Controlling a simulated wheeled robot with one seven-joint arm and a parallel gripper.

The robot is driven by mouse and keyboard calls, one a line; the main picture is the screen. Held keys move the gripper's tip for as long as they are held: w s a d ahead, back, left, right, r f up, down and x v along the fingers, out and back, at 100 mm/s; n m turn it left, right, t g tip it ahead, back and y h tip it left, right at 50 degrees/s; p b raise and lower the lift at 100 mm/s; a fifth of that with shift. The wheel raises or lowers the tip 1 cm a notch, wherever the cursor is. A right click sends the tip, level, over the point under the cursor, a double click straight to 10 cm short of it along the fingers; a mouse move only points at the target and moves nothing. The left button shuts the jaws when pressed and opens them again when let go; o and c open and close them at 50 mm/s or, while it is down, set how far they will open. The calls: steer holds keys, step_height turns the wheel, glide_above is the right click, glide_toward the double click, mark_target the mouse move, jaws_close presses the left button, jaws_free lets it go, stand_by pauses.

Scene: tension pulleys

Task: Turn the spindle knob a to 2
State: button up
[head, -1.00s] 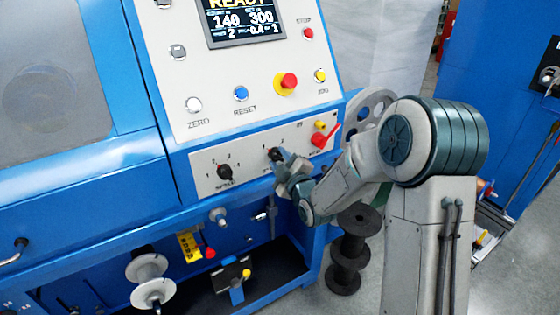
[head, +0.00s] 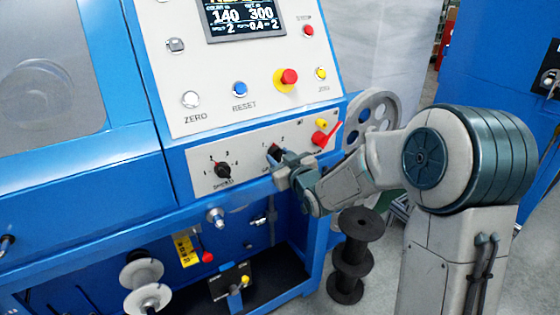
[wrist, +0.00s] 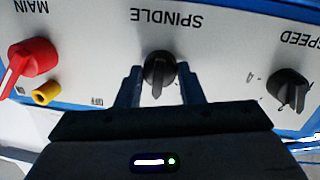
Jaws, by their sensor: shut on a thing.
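In the head view the knob (head: 274,151) is partly hidden by my gripper (head: 279,160). The number marks by the knob are mostly hidden or too small to read surely. The display (head: 245,18) shows 2, 0.4 and 2 along its bottom row.
The black speed knob (head: 222,171) is left of the spindle knob. A red main switch (head: 320,138) and a yellow part (head: 321,123) are to the right. Push buttons, including a red one (head: 289,76), sit above. A dark spool (head: 358,224) stands below my arm.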

steer(key=m+p, duration=0.1)
steer(key=m, duration=0.3)
steer(key=shift+g, duration=0.3)
steer(key=shift+d+m+y+p, duration=0.1)
steer(key=shift+m+y+p, duration=0.4)
steer(key=shift+m+p, duration=1.15)
steer(key=shift+m, duration=0.45)
steer(key=o, duration=1)
steer(key=v, duration=1.3)
steer(key=shift+s+d+r, duration=0.2)
steer(key=shift+d+r, duration=0.05)
steer(key=shift+d, duration=0.05)
